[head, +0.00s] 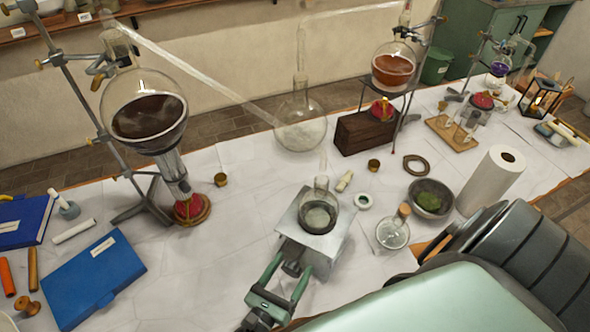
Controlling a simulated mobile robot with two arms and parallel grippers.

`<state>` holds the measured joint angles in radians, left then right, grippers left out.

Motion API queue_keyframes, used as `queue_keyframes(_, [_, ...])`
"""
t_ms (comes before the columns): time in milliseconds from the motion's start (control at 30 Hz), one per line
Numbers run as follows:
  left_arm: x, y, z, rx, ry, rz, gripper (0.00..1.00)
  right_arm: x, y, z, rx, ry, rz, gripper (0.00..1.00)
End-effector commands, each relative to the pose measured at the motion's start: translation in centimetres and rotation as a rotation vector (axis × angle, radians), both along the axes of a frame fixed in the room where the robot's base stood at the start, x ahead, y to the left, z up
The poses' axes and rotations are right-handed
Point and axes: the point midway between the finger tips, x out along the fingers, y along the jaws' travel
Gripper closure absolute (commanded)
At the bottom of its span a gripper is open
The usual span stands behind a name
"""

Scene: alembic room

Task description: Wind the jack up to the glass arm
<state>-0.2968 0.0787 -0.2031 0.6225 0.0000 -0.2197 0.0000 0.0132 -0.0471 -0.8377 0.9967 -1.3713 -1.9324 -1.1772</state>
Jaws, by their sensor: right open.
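The jack (337,244), a silver metal box with a flat top, stands on the white-covered table at the centre. A small round flask (320,215) rests on it in a dark ring. A long glass arm (195,71) slopes from the left flask (147,112) down to the clear middle flask (300,128). My right gripper (291,270), with green fingers, is open, one finger each side of the jack's dark front knob (291,267). Contact is unclear. My left gripper is out of view.
A corked bottle (392,232), a bowl of green matter (430,198) and a paper roll (491,180) stand right of the jack. A wooden block (365,133) is behind. Blue folders (95,277) lie left. The cloth between folders and jack is clear.

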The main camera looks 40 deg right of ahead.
Motion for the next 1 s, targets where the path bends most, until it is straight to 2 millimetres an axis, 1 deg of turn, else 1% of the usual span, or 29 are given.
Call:
queue_keyframes(200, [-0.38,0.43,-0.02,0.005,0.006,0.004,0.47,-0.02,0.03,0.01,0.0,0.0,0.0,0.3])
queue_keyframes(233, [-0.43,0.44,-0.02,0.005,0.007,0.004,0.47,-0.02,0.02,0.01,0.0,0.0,0.0,0.36])
queue_keyframes(267, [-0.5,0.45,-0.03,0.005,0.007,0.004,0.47,-0.03,0.02,0.0,0.0,0.0,0.0,0.44])
queue_keyframes(300, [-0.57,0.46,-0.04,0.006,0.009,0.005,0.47,-0.03,0.02,0.0,0.0,0.0,0.0,0.55])
queue_keyframes(367, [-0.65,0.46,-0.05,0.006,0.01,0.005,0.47,-0.03,0.01,0.0,0.0,0.0,0.0,0.72])
queue_keyframes(400, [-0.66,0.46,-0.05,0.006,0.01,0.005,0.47,-0.02,0.0,0.0,0.0,0.0,0.0,0.83])
queue_keyframes(433, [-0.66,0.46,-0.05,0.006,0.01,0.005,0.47,-0.02,0.0,0.0,0.0,0.0,0.0,0.92])
queue_keyframes(467, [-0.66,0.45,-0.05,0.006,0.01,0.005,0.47,-0.02,-0.01,-0.01,0.0,0.0,0.0,0.93])
queue_keyframes(767, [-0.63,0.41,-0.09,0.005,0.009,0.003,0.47,-0.03,-0.09,-0.03,0.017,-0.038,-0.002,0.93])
queue_keyframes(1000, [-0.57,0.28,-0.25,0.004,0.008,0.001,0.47,-0.1,-0.18,-0.06,0.075,-0.167,-0.003,0.93])
